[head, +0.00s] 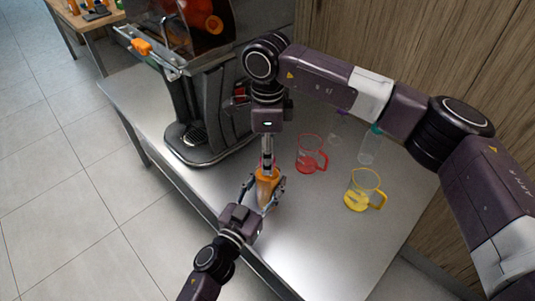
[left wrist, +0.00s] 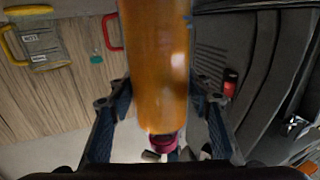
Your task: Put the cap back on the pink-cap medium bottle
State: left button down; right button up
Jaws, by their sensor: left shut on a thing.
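The medium bottle (head: 265,188), filled with orange juice, stands near the table's front edge in the head view. My left gripper (head: 262,200) is shut around its body from the front. In the left wrist view the bottle (left wrist: 158,70) fills the middle, between the two fingers. The pink cap (left wrist: 163,142) shows at the bottle's neck end in that view; I cannot tell whether it touches the neck. My right gripper (head: 267,162) points down directly over the bottle's top, close to the cap. Its fingers look narrow, and their grip on the cap is unclear.
The juicer (head: 210,100) stands on the table to the left of the bottle. A red jug (head: 308,160), a yellow jug (head: 358,197), a teal-capped container (head: 370,148) and a purple-capped one (head: 337,127) stand to the right. The table's front right (head: 320,245) is clear.

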jog(key=shift+o, duration=0.3)
jog(key=shift+r, duration=0.1)
notch_tip(320, 180, up, 12)
dwell(0.3)
pick_arm(q)
jog(key=c, duration=0.9)
grip_release()
jog(key=shift+c, duration=0.2)
jog(key=shift+s, duration=0.1)
jog(key=v, duration=1.2)
